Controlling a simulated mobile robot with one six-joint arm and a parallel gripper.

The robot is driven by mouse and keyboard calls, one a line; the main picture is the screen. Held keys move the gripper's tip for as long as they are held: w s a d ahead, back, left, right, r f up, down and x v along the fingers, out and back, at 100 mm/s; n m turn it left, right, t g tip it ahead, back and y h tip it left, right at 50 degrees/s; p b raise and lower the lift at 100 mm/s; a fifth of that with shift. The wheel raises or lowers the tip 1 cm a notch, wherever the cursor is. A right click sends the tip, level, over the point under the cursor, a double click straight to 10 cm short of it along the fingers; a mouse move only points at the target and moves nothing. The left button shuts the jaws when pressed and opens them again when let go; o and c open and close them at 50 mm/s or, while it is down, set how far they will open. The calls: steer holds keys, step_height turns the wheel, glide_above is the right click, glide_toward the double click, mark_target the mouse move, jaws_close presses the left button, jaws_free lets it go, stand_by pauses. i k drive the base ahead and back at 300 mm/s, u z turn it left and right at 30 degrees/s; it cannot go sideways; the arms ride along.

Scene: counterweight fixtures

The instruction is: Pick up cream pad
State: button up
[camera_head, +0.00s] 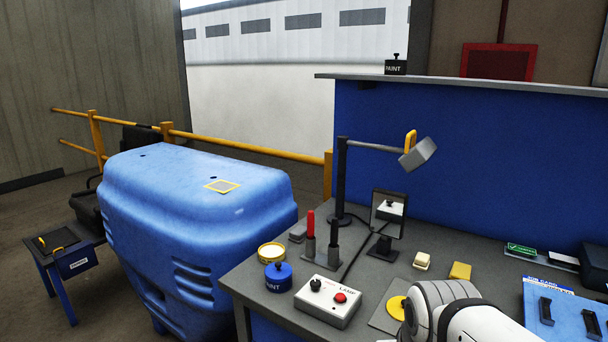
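The cream pad (422,261) is a small, pale, block-like piece lying on the grey workbench, right of the small mirror and left of a yellow pad (460,271). It stands apart from both, and nothing covers it. My white and grey arm reaches in from the lower right, in front of the cream pad and below it in the picture. The fingers of my gripper do not show, so I cannot see their opening or whether they hold anything.
A lamp (418,154) overhangs the bench. A yellow disc (397,308) lies near my arm. A blue tray (570,318) is at right.

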mark_target(422, 261)
steer(key=z, duration=0.65)
steer(key=k, duration=0.7)
steer(key=u, duration=0.85)
steer(key=k, duration=0.7)
steer(key=u, duration=0.6)
steer(key=i, duration=1.4)
steer(key=z, duration=1.15)
steer(key=i, duration=1.05)
steer(key=z, duration=0.75)
